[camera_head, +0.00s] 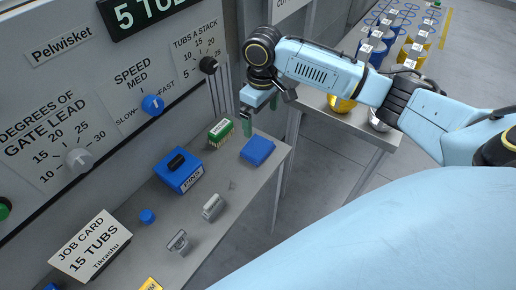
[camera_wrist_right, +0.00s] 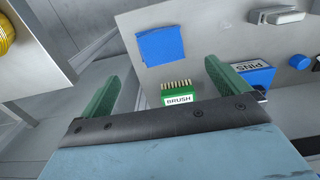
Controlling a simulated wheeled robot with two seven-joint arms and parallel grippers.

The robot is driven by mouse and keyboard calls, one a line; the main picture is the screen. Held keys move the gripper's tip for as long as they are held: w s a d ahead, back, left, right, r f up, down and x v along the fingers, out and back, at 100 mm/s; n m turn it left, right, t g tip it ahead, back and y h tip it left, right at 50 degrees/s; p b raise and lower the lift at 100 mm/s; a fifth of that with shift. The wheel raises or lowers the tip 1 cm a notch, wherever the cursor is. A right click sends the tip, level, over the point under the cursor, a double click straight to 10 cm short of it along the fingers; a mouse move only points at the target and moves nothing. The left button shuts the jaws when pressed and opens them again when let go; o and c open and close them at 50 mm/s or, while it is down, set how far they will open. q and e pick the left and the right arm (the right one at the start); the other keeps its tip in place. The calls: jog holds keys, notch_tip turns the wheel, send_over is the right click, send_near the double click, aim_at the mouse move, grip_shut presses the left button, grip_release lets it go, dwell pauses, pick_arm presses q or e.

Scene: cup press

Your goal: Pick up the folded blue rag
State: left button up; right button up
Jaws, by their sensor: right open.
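The folded blue rag (camera_head: 257,150) lies flat on the grey shelf near its right end. It also shows in the right wrist view (camera_wrist_right: 160,46), ahead of the fingers and close to the shelf edge. My right gripper (camera_head: 258,118) is above the shelf, over and slightly behind the rag in the head view. Its green fingers are spread wide, with nothing between them, as the right wrist view (camera_wrist_right: 160,75) shows. The rag is apart from the fingers. My left gripper is not in view.
A green brush (camera_head: 220,132) stands left of the rag, close to one finger in the wrist view. A blue PINS box (camera_head: 178,171), a grey clip-like piece (camera_head: 213,207) and a job card (camera_head: 90,246) are further along. Dial panel behind; a table with yellow pots right.

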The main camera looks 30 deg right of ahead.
jog(key=b, duration=0.1)
send_over(260, 147)
jog(key=f, duration=0.7)
jog(key=shift+s+d+f, duration=0.1)
jog(key=shift+s+f, duration=0.15)
jog(key=shift+f, duration=0.1)
jog(key=shift+w+f+b, duration=0.2)
jog(key=shift+f+b, duration=0.6)
jog(key=shift+f, duration=1.85)
jog(key=shift+c, duration=0.4)
jog(key=c, duration=0.7)
notch_tip(260, 147, up, 10)
jog(key=shift+r+p, duration=0.1)
jog(key=shift+p, duration=0.9)
